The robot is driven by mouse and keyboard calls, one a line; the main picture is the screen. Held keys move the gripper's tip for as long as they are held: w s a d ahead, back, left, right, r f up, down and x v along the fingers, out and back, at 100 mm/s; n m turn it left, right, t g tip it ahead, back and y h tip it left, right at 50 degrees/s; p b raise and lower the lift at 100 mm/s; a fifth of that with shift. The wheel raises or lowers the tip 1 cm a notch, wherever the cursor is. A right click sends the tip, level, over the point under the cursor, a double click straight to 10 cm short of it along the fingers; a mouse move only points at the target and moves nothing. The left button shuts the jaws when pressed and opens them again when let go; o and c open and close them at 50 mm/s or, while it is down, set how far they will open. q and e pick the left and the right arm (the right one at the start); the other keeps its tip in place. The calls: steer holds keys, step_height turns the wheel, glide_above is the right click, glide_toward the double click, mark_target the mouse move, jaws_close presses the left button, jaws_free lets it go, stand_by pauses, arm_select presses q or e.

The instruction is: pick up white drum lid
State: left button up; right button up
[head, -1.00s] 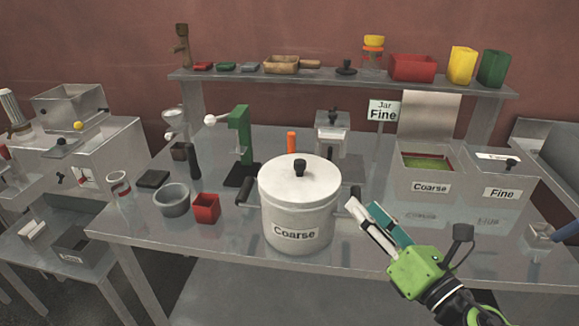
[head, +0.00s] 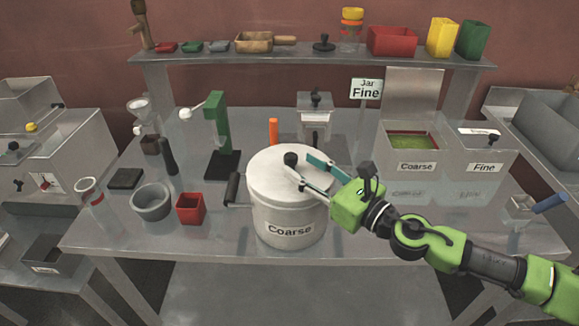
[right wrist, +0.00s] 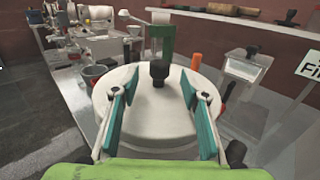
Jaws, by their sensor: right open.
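The white drum (head: 288,219), labelled "Coarse", stands upright on the metal table. Its white lid (head: 270,167) sits on top and has a black knob (head: 291,159) in the middle. My right gripper (head: 305,172) comes in from the right, just above the lid. In the right wrist view its two teal-padded fingers (right wrist: 159,91) are spread wide over the lid (right wrist: 150,120). The knob (right wrist: 159,73) stands between and slightly beyond the fingertips, with no visible contact. My left gripper is not in view.
A red cup (head: 190,209) and a grey bowl (head: 151,202) stand left of the drum. Behind are a green stand (head: 218,120) and an orange cylinder (head: 273,131). Coarse (head: 412,150) and Fine (head: 478,158) bins stand right.

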mark_target(296, 160)
steer(key=shift+w+a+r+p, duration=0.45)
steer(key=shift+w+a+p, duration=0.15)
steer(key=shift+w+a, duration=0.1)
steer(key=shift+x, duration=1.2)
steer(key=shift+w+a+f, duration=0.2)
steer(key=shift+f, duration=0.05)
steer(key=shift+s+d, duration=0.1)
steer(key=shift+d, duration=0.05)
jaws_close()
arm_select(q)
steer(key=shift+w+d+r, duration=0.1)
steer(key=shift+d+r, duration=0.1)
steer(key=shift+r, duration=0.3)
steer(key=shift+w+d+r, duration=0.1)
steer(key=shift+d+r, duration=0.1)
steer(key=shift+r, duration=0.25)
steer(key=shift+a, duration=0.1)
arm_select(e)
steer(key=shift+r, duration=0.1)
